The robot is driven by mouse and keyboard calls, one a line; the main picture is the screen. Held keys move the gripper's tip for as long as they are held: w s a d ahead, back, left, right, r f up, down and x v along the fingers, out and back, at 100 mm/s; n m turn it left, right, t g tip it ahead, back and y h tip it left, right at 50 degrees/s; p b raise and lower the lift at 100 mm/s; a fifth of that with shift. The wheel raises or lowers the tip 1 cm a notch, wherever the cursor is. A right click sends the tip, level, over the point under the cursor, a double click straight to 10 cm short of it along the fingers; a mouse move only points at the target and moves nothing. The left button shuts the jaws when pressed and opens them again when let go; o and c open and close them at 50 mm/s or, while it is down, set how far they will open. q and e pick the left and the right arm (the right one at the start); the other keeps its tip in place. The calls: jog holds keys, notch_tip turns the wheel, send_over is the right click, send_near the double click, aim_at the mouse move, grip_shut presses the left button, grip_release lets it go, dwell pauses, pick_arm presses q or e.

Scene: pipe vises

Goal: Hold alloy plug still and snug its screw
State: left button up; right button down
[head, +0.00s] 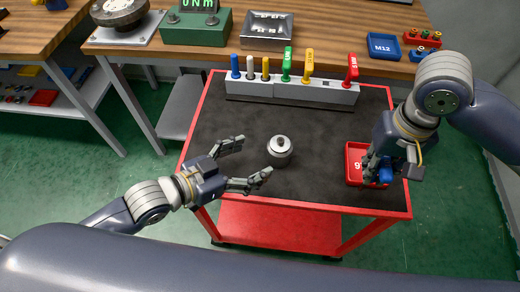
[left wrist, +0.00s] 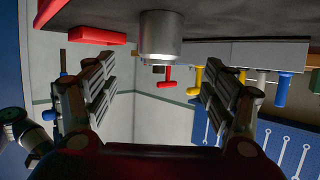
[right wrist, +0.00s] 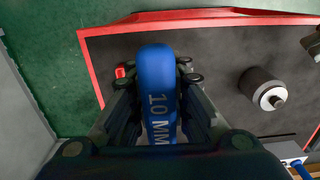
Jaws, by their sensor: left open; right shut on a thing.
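The alloy plug (head: 280,152) is a grey metal cylinder with a darker knob on top, upright on the dark cart top. It also shows in the left wrist view (left wrist: 160,38) and the right wrist view (right wrist: 263,90). My left gripper (head: 256,158) is open and empty, just left of the plug, its fingers pointing toward it. My right gripper (head: 385,174) is shut on a blue driver (right wrist: 158,90) marked 10 MM, over the red tray (head: 354,150) at the cart's right. The driver's tip is hidden.
A grey rack (head: 290,92) with several coloured tool handles stands along the cart's back edge. A workbench (head: 350,60) behind carries a green display unit (head: 195,27), a metal box (head: 267,30) and a blue M12 tray (head: 384,46). The cart top left of the plug is clear.

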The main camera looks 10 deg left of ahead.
aim_at(280, 148)
pick_arm(q)
jog(key=x, duration=1)
jog(key=shift+w+d+f+p, duration=0.15)
jog(key=shift+p, duration=0.15)
jog(key=c, duration=1.5)
jog(key=shift+o, duration=0.2)
